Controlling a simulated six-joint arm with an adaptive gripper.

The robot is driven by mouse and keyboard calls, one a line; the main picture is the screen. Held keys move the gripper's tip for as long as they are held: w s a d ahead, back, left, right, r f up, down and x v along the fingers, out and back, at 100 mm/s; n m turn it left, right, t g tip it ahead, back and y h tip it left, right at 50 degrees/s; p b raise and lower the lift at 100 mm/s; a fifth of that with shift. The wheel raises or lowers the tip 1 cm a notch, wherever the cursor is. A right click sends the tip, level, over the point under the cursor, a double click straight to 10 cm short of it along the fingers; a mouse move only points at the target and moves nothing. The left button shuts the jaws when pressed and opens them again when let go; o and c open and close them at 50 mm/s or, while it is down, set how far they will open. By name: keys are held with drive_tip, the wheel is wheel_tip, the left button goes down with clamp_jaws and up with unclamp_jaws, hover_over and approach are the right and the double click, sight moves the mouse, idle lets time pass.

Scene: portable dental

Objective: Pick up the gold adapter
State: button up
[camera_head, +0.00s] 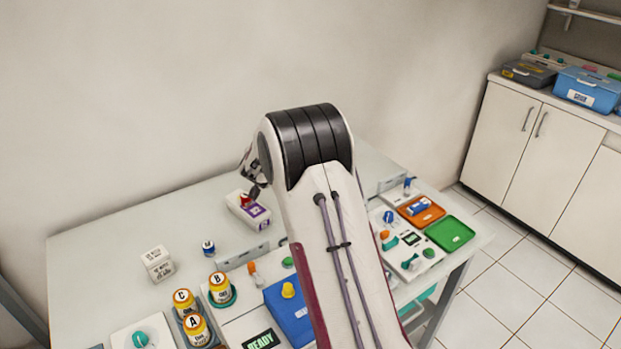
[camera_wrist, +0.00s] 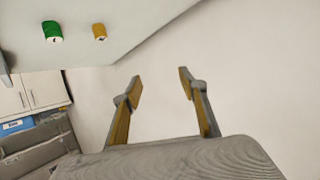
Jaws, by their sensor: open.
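A small gold cylinder, which looks like the gold adapter (camera_wrist: 99,31), shows at the upper left of the wrist view, on a pale surface. A green cylinder (camera_wrist: 52,31) is just to its left. My gripper (camera_wrist: 160,83) is open and empty, with bare wall between and beyond its fingers. The gold piece lies apart from the fingers, up and to the left in that view. In the head view my arm covers the middle of the table, and I cannot pick out the gold adapter there. My gripper is mostly hidden behind the arm in that view.
The table (camera_head: 100,250) holds yellow bottles marked A, B (camera_head: 221,287) and C, a white labelled box (camera_head: 157,263), a blue case (camera_head: 287,316), an orange tray (camera_head: 421,211) and a green tray (camera_head: 450,233). The table's back left is clear. Cabinets (camera_head: 532,140) stand at right.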

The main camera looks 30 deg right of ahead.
drive_tip(key=d+f+m+h, duration=0.1)
drive_tip(key=d+f, duration=0.2)
drive_tip(key=f, duration=0.1)
drive_tip(key=s+d+f+g+h, duration=0.1)
drive_tip(key=d+f+h, duration=0.1)
drive_tip(key=d+f, duration=0.2)
drive_tip(key=d+f+m+g+h, duration=0.1)
drive_tip(key=d+f, duration=0.3)
drive_tip(key=f, duration=0.2)
drive_tip(key=shift+s+d+m, duration=0.2)
drive_tip(key=shift+d+m, duration=0.05)
drive_tip(key=shift+m, duration=0.05)
drive_tip(key=shift+r, duration=0.1)
drive_tip(key=shift+x, duration=1.25)
drive_tip(key=shift+w+d, duration=0.15)
drive_tip(key=shift+w+d+f+g, duration=0.15)
drive_tip(key=shift+w+d+f, duration=0.15)
drive_tip(key=shift+w+d, duration=0.15)
drive_tip(key=shift+w+d+f+g, duration=0.15)
drive_tip(key=shift+w+d+f, duration=0.25)
drive_tip(key=shift+w, duration=0.2)
drive_tip(key=shift+x, duration=0.9)
